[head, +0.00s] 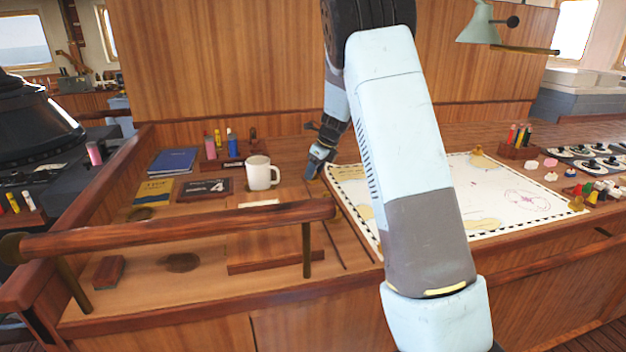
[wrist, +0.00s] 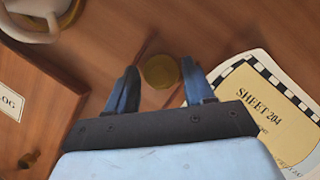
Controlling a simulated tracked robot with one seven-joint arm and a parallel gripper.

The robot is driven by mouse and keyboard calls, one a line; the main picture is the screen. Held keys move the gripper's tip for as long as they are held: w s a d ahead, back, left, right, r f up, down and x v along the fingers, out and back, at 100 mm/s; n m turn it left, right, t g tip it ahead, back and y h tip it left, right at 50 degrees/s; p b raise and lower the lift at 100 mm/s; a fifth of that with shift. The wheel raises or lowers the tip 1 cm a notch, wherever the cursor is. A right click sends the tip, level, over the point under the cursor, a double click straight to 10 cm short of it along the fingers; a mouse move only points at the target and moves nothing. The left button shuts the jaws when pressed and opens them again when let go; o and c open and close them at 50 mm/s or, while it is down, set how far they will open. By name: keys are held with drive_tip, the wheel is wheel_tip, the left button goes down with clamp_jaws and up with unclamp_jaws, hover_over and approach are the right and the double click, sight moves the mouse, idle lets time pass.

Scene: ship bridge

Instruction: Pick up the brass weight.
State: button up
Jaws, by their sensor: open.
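The brass weight (wrist: 161,71) shows in the wrist view as a round, dull gold disc on the wooden desk, beside the corner of the chart (wrist: 290,146). My gripper (wrist: 159,66) is open, and the weight appears between its two blue fingertips, with a gap on each side. I cannot tell how far the fingertips are above the desk. In the head view my gripper (head: 314,171) points down at the desk between the white mug and the chart's left edge. The weight is hidden there.
A white mug (head: 258,173) stands just left of my gripper. Dark and blue books (head: 172,160) lie further left. A wooden rail (head: 180,231) crosses the front left. The pen holder (head: 517,150) and small coloured pieces are at the right.

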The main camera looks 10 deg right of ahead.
drive_tip(key=shift+w+a+f, duration=0.15)
drive_tip(key=shift+w+f, duration=0.05)
drive_tip(key=shift+f, duration=0.3)
drive_tip(key=shift+c, duration=0.2)
drive_tip(key=c, duration=0.8)
drive_tip(key=shift+c, duration=0.2)
drive_tip(key=shift+r, duration=0.15)
